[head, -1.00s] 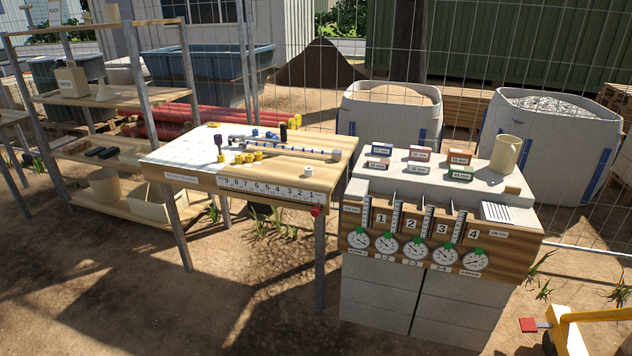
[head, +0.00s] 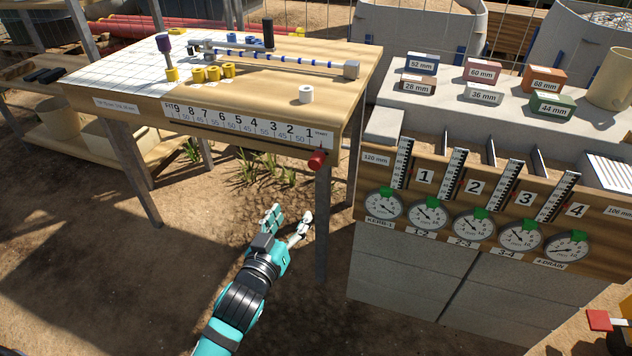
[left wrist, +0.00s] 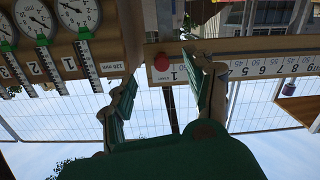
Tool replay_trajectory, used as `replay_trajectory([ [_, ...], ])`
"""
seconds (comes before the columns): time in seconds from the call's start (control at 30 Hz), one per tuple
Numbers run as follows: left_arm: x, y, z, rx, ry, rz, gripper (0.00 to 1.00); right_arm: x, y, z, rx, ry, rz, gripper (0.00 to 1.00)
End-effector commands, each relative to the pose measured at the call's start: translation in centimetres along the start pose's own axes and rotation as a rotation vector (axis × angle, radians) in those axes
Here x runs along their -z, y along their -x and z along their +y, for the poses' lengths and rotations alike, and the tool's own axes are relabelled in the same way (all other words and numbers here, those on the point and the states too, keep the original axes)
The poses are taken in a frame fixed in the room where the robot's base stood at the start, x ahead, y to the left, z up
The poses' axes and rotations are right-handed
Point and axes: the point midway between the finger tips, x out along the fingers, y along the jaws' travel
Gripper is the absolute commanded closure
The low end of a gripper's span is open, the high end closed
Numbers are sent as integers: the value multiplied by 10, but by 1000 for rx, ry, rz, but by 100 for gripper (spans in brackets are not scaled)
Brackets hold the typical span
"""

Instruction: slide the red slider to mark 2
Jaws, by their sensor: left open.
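The red slider (head: 317,160) is a round red knob on the front edge of the wooden table. It sits at the right end of the white number scale (head: 245,127), by the end label just right of 1. Mark 2 (head: 290,132) is a little to its left. My left gripper (head: 287,222) is open and empty, below and in front of the table edge, apart from the slider. In the left wrist view the red slider (left wrist: 161,62) shows beyond and between the spread green fingers of the left gripper (left wrist: 165,90). My right gripper is not in view.
A table leg (head: 321,225) stands below the slider, close to my left gripper. A block stand with dials (head: 430,215) is to the right, across a narrow gap. A white cylinder (head: 306,94) and several yellow pieces stand on the table. The ground in front is clear.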

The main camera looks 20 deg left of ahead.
Motion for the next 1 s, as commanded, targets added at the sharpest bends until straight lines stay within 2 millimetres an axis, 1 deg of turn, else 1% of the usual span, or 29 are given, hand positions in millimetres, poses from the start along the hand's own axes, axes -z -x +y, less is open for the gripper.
replay_trajectory([
  [0.1,20,4,3,-10,16,60,45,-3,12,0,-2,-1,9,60],
  [0.17,26,3,4,-11,20,72,45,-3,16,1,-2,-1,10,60],
  [0.27,30,-7,5,-12,20,76,45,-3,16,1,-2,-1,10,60],
  [0.37,32,-24,5,-13,18,78,45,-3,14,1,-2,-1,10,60],
  [0.77,36,-112,6,-12,18,75,45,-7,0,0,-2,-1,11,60],
  [0.9,38,-139,6,-12,18,74,45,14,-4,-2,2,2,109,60],
  [1.0,39,-152,7,-12,18,73,45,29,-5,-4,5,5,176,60],
])
